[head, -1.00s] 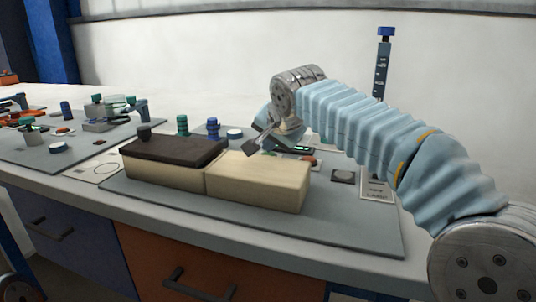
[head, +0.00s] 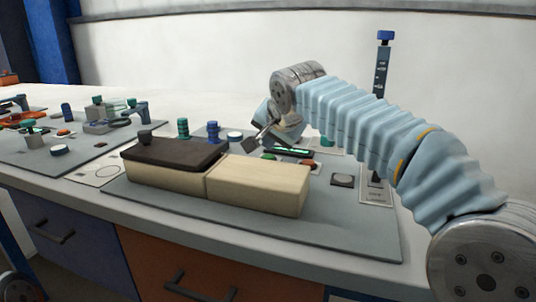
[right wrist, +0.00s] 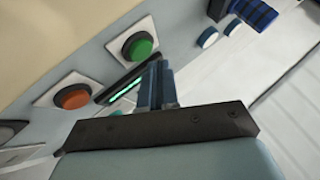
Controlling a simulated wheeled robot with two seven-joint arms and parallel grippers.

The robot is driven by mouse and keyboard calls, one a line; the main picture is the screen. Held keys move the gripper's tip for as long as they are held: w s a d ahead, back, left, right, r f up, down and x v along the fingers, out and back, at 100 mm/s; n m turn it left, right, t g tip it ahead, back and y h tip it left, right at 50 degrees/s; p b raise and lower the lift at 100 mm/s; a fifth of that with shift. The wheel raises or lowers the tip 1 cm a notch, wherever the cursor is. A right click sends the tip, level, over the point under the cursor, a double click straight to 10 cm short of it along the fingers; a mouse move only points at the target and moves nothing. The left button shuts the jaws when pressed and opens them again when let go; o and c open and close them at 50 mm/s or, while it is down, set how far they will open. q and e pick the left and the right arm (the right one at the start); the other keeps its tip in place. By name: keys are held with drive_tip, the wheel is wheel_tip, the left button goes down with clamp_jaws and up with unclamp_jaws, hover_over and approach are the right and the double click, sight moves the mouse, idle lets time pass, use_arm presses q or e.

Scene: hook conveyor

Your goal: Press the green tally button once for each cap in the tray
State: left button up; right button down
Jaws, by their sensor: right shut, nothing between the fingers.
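The green button (right wrist: 140,46) sits on a white square plate in the right wrist view, its cap round and uncovered. My right gripper (right wrist: 158,84) is shut and empty, its fingers beside the green button and in front of a lit green display strip (right wrist: 125,91); no contact with the button is visible. In the head view my right gripper (head: 251,144) is above the panel behind the pale block, and the display (head: 287,151) shows beside it. No tray with caps can be made out clearly in either view. My left gripper is not in view.
A red-orange button (right wrist: 73,96) is next to the green one. A pale block (head: 258,185) and a dark-lidded box (head: 175,151) stand in front of the panel. A tall blue-topped post (head: 382,75) stands behind my right arm. Small parts crowd the left mat.

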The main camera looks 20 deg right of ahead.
sight(270, 157)
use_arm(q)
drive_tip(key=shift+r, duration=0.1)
use_arm(e)
drive_tip(key=shift+r, duration=0.1)
wheel_tip(270, 157, up, 5)
drive_tip(key=p, duration=0.4)
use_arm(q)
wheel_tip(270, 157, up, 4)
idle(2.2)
